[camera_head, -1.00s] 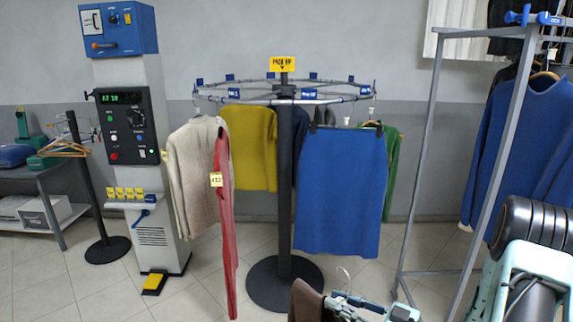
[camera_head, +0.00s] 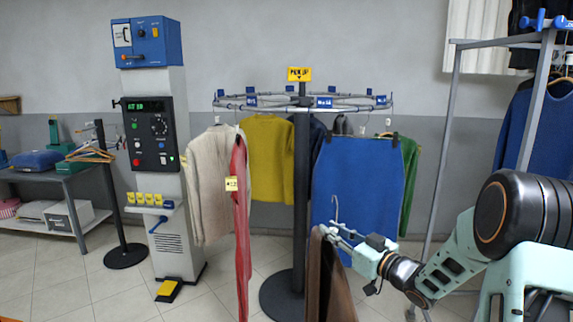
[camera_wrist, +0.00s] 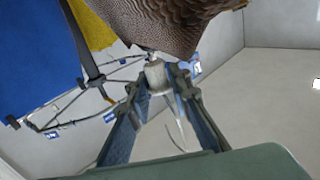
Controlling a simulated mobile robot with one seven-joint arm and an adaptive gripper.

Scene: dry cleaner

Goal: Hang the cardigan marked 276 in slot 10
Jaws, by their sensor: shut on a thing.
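My gripper (camera_head: 340,238) is shut on the hanger of a brown garment (camera_head: 330,292) and holds it up in front of the carousel. The hanger's hook rises above the fingers. In the wrist view my gripper (camera_wrist: 160,100) has its fingers around the hanger neck, with the brown, finely patterned garment (camera_wrist: 170,22) beyond. No number shows on the garment, so I cannot confirm that it is the cardigan. The round carousel rail (camera_head: 260,106) carries small blue slot labels; I cannot make out which is slot 10.
On the rail hang a cream cardigan (camera_head: 211,185), a red garment (camera_head: 240,235), a mustard top (camera_head: 268,150) and a blue skirt (camera_head: 355,190). A control pillar (camera_head: 153,140) stands left. A grey rack (camera_head: 450,130) with dark clothes stands right. Floor shows between pillar and carousel.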

